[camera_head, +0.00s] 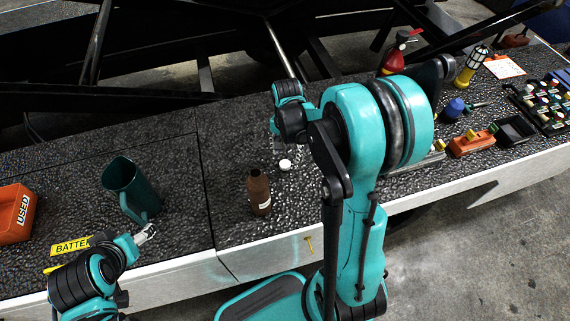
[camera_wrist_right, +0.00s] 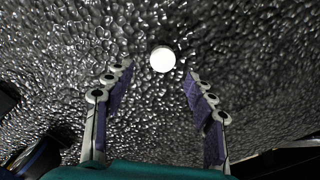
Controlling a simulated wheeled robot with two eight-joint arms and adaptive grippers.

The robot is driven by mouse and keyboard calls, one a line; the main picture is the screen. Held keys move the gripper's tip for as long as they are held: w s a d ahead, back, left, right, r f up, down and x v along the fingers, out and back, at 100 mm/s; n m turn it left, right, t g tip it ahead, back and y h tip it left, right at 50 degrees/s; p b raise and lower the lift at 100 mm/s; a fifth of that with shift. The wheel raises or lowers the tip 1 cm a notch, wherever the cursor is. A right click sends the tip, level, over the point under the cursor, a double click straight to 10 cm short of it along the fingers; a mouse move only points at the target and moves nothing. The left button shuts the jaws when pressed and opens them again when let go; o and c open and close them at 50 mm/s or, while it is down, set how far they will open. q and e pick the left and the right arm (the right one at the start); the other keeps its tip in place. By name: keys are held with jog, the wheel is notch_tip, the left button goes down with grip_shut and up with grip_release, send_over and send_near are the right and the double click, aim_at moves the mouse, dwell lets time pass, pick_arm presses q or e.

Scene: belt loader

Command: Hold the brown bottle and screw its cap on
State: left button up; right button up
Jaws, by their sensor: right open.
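The brown bottle (camera_head: 259,193) stands upright and uncapped near the front of the dark bench top, with a pale label on its side. The small white cap (camera_head: 285,164) lies on the bench, behind and to the right of the bottle. In the right wrist view the cap (camera_wrist_right: 163,59) shows just beyond the fingertips, between their lines. My right gripper (camera_wrist_right: 158,72) is open and empty, pointing down over the bench; the arm partly hides it in the head view. My left gripper (camera_head: 146,234) is at the front left, apart from the bottle; its finger gap is unclear.
A dark green jug (camera_head: 126,190) stands close to my left gripper. An orange "USED" box (camera_head: 14,213) and a yellow battery label (camera_head: 70,246) are at left. A red extinguisher (camera_head: 392,62), an orange tool box (camera_head: 471,142) and a blue object (camera_head: 454,107) are at right.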

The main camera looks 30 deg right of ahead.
aim_at(285, 163)
jog(key=f+b, duration=0.1)
jog(key=f, duration=0.1)
jog(key=f+b, duration=0.1)
jog(key=f, duration=0.2)
jog(key=shift+w+a+f+b, duration=0.1)
jog(key=shift+a+f+b, duration=0.1)
jog(key=shift+b, duration=0.15)
jog(key=shift+r, duration=0.15)
jog(key=c, duration=0.7)
